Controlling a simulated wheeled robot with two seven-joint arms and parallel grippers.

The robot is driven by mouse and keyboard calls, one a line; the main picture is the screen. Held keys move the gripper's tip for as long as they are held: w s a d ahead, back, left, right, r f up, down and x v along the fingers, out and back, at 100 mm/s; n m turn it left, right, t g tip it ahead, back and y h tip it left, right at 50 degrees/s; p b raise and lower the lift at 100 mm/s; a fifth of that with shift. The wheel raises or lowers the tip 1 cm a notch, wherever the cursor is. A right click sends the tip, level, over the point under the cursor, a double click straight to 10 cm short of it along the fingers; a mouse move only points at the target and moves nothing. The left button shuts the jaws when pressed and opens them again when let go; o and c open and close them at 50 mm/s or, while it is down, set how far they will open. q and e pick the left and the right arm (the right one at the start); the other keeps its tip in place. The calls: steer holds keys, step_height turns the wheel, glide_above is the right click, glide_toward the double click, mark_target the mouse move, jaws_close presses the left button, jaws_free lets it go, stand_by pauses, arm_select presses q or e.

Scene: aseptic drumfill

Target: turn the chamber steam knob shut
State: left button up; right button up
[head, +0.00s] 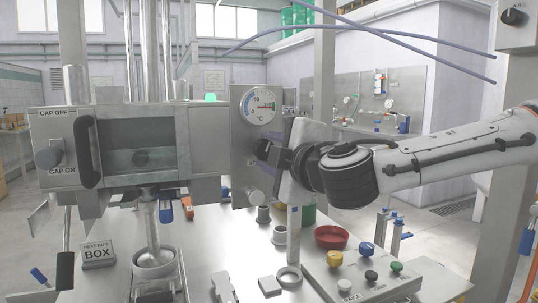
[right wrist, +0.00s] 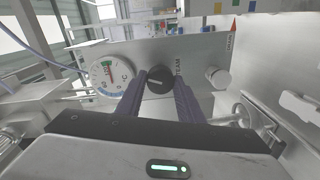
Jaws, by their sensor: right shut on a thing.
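The chamber steam knob (right wrist: 160,79) is a round black knob with a pale pointer line, on a steel panel beside the word STEAM in the right wrist view. My right gripper (right wrist: 159,88) has its two dark fingers on either side of the knob and is shut on it. In the head view my right gripper (head: 264,150) reaches in from the right to the panel below the dial, and its fingers hide the knob. My left gripper is not in view.
A temperature dial (head: 259,105) sits just above the gripper, and a plain metal knob (right wrist: 218,77) marked DRAIN is beside the steam knob. The steel chamber (head: 140,150) with a black handle (head: 88,152) stands left. A red bowl (head: 332,237) and a button box (head: 365,275) lie below.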

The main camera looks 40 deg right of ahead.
steer(key=shift+n, duration=2.1)
steer(key=shift+h, duration=0.3)
steer(key=o, duration=1.1)
steer(key=shift+c, duration=0.2)
steer(key=b+v, duration=0.2)
steer(key=v, duration=0.8)
steer(key=shift+s, duration=0.15)
